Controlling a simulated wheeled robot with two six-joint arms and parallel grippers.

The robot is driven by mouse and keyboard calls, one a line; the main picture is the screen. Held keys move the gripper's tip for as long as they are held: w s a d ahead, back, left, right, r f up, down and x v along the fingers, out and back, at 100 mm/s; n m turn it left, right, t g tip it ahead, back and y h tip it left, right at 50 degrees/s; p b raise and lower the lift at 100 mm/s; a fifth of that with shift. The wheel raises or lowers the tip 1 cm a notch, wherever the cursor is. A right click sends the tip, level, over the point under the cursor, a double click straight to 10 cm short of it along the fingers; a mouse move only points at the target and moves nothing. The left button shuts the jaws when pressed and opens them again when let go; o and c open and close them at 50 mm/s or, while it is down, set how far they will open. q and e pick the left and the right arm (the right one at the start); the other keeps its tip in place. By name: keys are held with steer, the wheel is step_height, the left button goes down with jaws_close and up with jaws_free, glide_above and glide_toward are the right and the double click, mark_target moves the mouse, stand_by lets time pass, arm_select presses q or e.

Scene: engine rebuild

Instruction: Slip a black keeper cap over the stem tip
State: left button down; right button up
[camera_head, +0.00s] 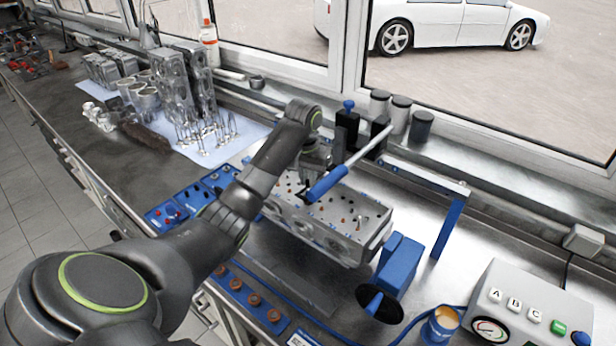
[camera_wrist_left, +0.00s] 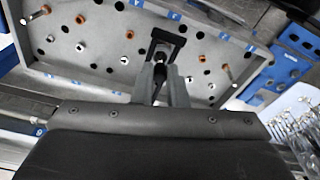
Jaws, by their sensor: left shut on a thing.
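The grey cylinder head (camera_head: 330,219) lies on the bench with several holes and copper-coloured parts on top; the wrist view shows its top face (camera_wrist_left: 90,50). My left gripper (camera_head: 306,190) is low over its upper face. In the wrist view the fingers (camera_wrist_left: 161,75) are closed on a small dark piece, apparently a black keeper cap (camera_wrist_left: 160,82), mostly hidden between them. A black open frame (camera_wrist_left: 168,37) stands around the spot just beyond the fingertips. A small light tip, perhaps the stem tip, shows inside it; whether the cap touches it I cannot tell.
A lever with a blue handle (camera_head: 328,184) crosses close beside my gripper. A blue clamp (camera_head: 398,264) stands at the head's right end. Blue trays (camera_head: 166,216) lie to the left and front. Valves (camera_head: 207,133) stand on white paper behind. A control box (camera_head: 532,308) is at right.

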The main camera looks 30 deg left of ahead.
arm_select(q)
steer(key=shift+f, duration=0.85)
steer(key=c, duration=1.4)
jaws_free()
steer(key=shift+o, duration=0.2)
steer(key=shift+r, duration=0.1)
